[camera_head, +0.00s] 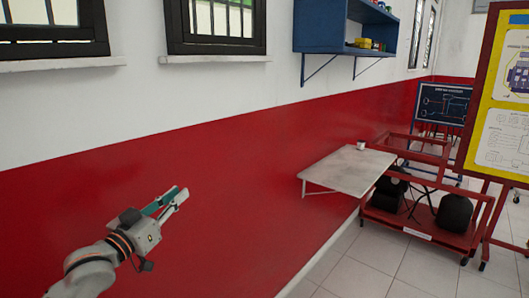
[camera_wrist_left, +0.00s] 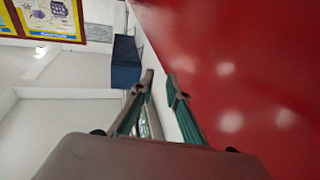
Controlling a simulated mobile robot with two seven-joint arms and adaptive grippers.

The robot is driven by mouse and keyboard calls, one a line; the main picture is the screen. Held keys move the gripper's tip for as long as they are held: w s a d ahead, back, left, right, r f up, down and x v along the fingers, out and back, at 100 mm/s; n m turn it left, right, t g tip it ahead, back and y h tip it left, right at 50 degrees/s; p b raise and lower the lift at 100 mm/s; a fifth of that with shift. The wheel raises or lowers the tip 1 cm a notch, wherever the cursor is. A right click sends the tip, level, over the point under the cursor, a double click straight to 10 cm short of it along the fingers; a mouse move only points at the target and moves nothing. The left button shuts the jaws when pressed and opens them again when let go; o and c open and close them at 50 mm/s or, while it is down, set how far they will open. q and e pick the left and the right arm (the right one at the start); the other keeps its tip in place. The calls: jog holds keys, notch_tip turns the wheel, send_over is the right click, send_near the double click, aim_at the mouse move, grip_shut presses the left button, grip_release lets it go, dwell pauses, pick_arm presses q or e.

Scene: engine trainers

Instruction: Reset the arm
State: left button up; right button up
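My left arm comes in from the lower left in the head view, and its gripper (camera_head: 172,202) is raised in front of the red lower wall. In the left wrist view the two fingers of this gripper (camera_wrist_left: 162,95) stand apart with a gap between them. Nothing is held between them. My right gripper and right arm are not in either view.
A white wall table (camera_head: 345,170) with a small cup (camera_head: 361,145) stands to the right. Beside it is a red cart (camera_head: 420,230) with black parts. A blue shelf (camera_head: 345,30) hangs above. A yellow-framed board (camera_head: 500,100) stands at the right. Tiled floor lies in front.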

pick_arm(q)
jog(key=s+d+f+g+y, duration=0.1)
jog(key=s+f, duration=0.3)
jog(key=f, duration=0.5)
jog(key=s+f+g+y, duration=0.1)
jog(key=s+f, duration=0.3)
jog(key=f, duration=0.5)
jog(key=s+d+f+g+y, duration=0.1)
jog(key=s+f, duration=0.4)
jog(key=f, duration=0.4)
jog(key=s+f+g+y, duration=0.2)
jog(key=s+f+g, duration=0.2)
jog(key=s+f, duration=1.3)
jog(key=s, duration=0.3)
jog(key=shift+s+d+f, duration=0.25)
jog(key=shift+d+f, duration=0.1)
jog(key=shift+d, duration=0.05)
